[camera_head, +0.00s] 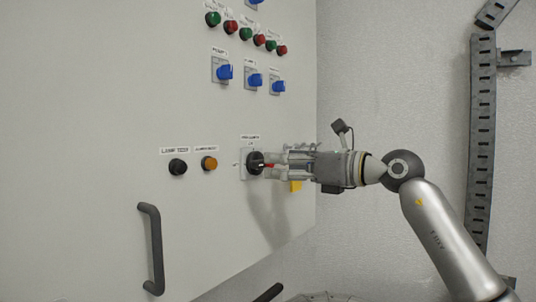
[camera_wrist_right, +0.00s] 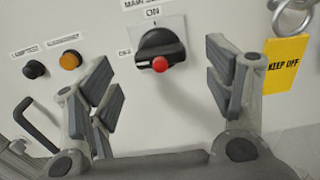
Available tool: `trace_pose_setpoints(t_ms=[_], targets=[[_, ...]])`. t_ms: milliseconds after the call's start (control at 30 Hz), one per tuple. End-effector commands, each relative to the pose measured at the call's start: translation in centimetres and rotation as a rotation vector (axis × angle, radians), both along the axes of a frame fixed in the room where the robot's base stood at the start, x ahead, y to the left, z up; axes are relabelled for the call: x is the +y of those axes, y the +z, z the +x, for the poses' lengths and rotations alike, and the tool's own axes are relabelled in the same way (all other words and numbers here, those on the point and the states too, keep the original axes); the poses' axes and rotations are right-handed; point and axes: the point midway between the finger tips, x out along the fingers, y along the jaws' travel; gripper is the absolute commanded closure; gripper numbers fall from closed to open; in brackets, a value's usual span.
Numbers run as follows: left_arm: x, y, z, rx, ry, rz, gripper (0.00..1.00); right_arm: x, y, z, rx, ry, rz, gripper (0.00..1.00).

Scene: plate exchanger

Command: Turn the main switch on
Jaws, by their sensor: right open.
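The main switch is a black rotary knob (camera_wrist_right: 160,45) with a red tip, on a pale plate under labels reading "MAIN S..." and "ON" in the right wrist view. In the head view the switch (camera_head: 255,162) sits low on the cabinet door, near its right edge. My right gripper (camera_head: 274,163) comes in from the right, its fingers pointing at the knob. In the right wrist view its fingers are spread, one on each side of the knob, with gaps on both sides. Nothing is held. My left gripper is not in view.
A black lamp-test button (camera_head: 178,167) and an orange button (camera_head: 209,164) are left of the switch. A dark door handle (camera_head: 152,248) stands out lower left. Blue selector knobs (camera_head: 255,80) are above. A yellow "KEEP OFF" tag (camera_wrist_right: 286,63) hangs right of the switch.

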Motion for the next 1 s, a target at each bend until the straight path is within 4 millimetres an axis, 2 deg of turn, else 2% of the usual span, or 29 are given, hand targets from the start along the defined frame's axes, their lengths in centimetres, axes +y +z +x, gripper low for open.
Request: trace_pose_setpoints(t_ms=[33,233,400,667,1000], targets=[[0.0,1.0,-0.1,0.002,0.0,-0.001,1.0,0.9,0.4,0.6,0.003,0.003,0.001,0.25],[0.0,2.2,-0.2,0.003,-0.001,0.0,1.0,3.1,0.3,2.2,0.003,0.001,0.001,0.25],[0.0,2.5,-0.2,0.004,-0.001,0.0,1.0,3.8,0.1,2.8,0.0,0.0,0.001,0.25],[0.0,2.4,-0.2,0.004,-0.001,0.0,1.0,3.9,-0.1,2.8,-0.001,0.0,0.001,0.25],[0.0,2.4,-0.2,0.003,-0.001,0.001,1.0,3.8,0.0,2.8,0.001,0.0,0.001,0.69]])
